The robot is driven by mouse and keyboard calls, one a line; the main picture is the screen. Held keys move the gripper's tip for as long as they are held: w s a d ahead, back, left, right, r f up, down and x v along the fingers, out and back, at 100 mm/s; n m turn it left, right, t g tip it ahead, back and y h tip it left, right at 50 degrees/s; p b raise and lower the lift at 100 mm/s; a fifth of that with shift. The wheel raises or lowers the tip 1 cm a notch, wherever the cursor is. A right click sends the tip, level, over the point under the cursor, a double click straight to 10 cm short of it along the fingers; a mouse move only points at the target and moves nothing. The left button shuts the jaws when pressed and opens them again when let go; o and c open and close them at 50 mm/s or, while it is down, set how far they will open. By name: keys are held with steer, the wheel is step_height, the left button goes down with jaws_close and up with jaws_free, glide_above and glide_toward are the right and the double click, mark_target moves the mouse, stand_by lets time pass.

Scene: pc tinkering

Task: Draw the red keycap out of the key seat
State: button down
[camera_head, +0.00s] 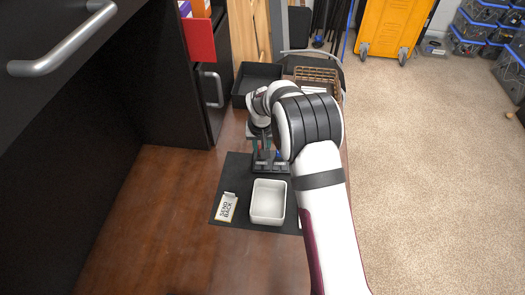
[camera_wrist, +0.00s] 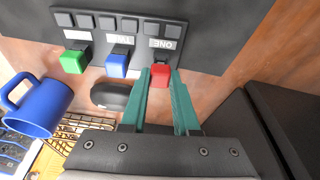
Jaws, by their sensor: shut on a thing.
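The red keycap (camera_wrist: 160,76) sits between the teal fingertips of my gripper (camera_wrist: 161,72) in the wrist view, at the key place labelled ONE. My gripper is shut on it. In the head view my arm partly covers the key seat (camera_head: 270,168) and hides the red keycap.
In the head view a white tray (camera_head: 268,220) and a SEND BACK card (camera_head: 226,208) lie on the dark mat (camera_head: 237,172) in front of the key seat. A black bin (camera_head: 241,92) and a wire basket (camera_head: 318,73) stand behind. A blue mug (camera_wrist: 42,108) shows in the wrist view.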

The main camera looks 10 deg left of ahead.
steer(key=shift+r, duration=1.65)
